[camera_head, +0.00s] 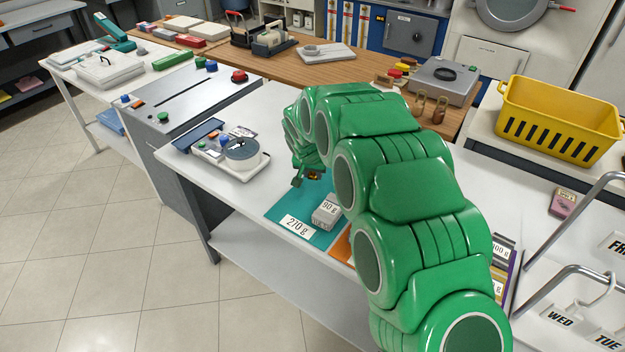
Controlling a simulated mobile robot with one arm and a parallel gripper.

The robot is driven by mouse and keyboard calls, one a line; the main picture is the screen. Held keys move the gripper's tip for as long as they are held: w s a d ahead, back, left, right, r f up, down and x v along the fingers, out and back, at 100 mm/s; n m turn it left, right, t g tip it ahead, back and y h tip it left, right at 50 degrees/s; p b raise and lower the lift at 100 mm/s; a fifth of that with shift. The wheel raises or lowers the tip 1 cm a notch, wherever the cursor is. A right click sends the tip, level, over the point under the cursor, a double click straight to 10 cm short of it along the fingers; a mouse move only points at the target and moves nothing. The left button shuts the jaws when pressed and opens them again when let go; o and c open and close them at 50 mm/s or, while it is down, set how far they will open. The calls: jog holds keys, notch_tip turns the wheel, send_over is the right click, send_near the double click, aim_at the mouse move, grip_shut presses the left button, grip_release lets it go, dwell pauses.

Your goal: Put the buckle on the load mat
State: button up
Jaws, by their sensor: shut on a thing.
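My gripper (305,178) hangs at the end of my green arm, above the far part of the teal mat (287,208). It is shut on a small gold-brown thing, likely the buckle (314,176), mostly hidden by the fingers. The teal mat carries a "270 g" label at its front edge and a grey block (327,212) marked "90 g" on its right side. An orange mat (341,246) shows partly to its right, largely hidden by my arm. Which mat is the load mat I cannot tell for sure.
A white device with a round dial (241,150) stands left of the teal mat. A purple-edged item with a "g" label (513,262) shows right of my arm. A yellow basket (560,120) and metal rails (575,225) stand at right. The teal mat's left part is clear.

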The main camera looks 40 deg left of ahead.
aim_at(312, 176)
jog(key=shift+w+a+f, duration=0.15)
jog(key=shift+a+f, duration=0.05)
jog(key=shift+f, duration=1.7)
jog(key=shift+f, duration=0.1)
jog(key=o, duration=1)
jog(key=shift+o, duration=0.2)
jog(key=v, duration=1.2)
jog(key=shift+d+r, duration=0.1)
jog(key=shift+r, duration=0.1)
